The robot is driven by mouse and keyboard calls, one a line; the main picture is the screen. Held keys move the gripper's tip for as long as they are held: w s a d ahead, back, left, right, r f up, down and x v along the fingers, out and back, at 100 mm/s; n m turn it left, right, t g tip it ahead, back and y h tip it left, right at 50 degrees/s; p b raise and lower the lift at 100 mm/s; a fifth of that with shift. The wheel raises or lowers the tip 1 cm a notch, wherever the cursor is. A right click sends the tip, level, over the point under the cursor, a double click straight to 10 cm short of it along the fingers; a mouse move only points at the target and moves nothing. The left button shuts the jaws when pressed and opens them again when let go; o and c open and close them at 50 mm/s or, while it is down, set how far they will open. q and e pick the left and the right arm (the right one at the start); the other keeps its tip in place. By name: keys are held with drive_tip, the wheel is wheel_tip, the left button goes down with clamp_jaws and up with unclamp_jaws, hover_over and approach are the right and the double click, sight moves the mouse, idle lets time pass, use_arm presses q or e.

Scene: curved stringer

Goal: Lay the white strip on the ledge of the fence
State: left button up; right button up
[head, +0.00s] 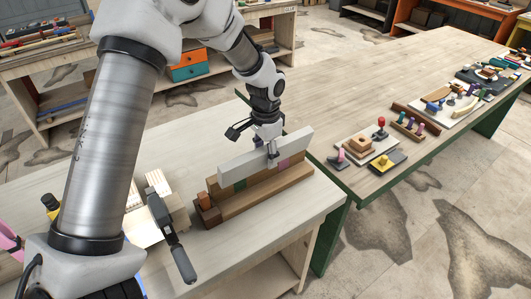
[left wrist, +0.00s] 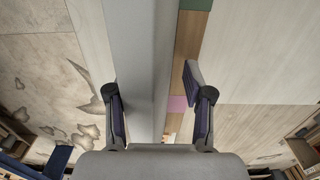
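The white strip (head: 237,165) is long and stands on its edge along the upper part of the fence (head: 262,194). The fence is a brown wooden bar with coloured blocks behind it. Whether the strip touches the ledge, I cannot tell. My left gripper (head: 272,153) reaches down over the strip, with a finger in front of its near face. In the left wrist view the strip (left wrist: 143,60) runs between the fingers of my left gripper (left wrist: 160,115). The fingers are spread, with a clear gap at the right one. My right gripper is not in view.
A dark grey tool-like thing (head: 170,235) and pale wooden blocks (head: 159,183) lie left of the fence. A second table at right holds a yellow block (head: 387,161), a red-topped peg (head: 381,125) and other small parts. The table front right of the fence is clear.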

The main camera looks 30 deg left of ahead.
use_arm(q)
drive_tip(key=shift+r, duration=0.1)
drive_tip(key=shift+w+a+r, duration=0.1)
drive_tip(key=shift+r, duration=0.25)
wheel_tip(320, 180, up, 11)
drive_tip(key=shift+f+b, duration=0.1)
drive_tip(key=shift+b, duration=0.8)
drive_tip(key=shift+r, duration=0.25)
